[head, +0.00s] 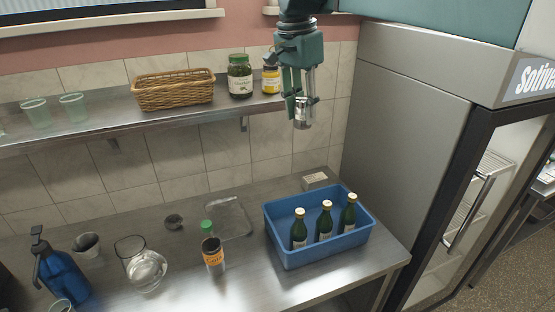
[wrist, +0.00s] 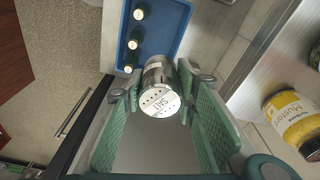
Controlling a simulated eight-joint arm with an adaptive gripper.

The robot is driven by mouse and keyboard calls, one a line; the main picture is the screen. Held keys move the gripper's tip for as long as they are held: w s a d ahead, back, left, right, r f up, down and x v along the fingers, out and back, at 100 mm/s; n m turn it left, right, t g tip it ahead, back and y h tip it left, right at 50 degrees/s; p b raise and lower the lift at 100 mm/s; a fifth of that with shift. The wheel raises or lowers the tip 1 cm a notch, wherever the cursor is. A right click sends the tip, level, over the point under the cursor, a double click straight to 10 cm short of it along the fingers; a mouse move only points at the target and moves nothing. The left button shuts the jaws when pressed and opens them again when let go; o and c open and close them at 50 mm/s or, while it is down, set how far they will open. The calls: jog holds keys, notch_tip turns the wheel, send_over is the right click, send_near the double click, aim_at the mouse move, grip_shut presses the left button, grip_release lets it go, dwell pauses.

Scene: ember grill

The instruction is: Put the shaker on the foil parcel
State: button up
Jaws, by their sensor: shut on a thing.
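The shaker (head: 302,113) is a small metal cylinder, and the wrist view shows its pierced lid marked SALT (wrist: 160,103). My gripper (head: 297,98) is shut on it, with green fingers on both sides, and holds it in the air above the counter, in front of the wall. A rounded, shiny, silvery lump (head: 147,271) on the counter at the lower left looks like the foil parcel, but I cannot be sure. It sits beside a clear glass (head: 129,247), well left of and below my gripper. The wrist view does not show it.
A blue crate (head: 320,255) with green bottles stands below my gripper. An orange-labelled bottle (head: 213,255), a blue spray bottle (head: 67,275) and a dark cup (head: 87,245) stand on the counter. The shelf holds a wicker basket (head: 173,91) and jars (head: 240,77). A grey fridge (head: 405,120) is at right.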

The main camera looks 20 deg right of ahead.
jog(key=w+d+r+p, duration=0.3)
jog(key=w+d+p, duration=0.1)
jog(key=w+d, duration=0.4)
jog(key=w+d+f+p, duration=1.4)
jog(key=w+d+f, duration=0.1)
jog(key=w+f, duration=0.1)
jog(key=a+f+m, duration=0.1)
jog(key=f, duration=0.7)
jog(key=s+a+f+m, duration=0.1)
jog(key=a+f+m, duration=0.1)
jog(key=f, duration=0.5)
jog(key=shift+s+a+f, duration=0.3)
jog(key=shift+f, duration=0.05)
jog(key=shift+f, duration=0.15)
jog(key=shift+f+p, duration=0.75)
jog(key=shift+f, duration=2.2)
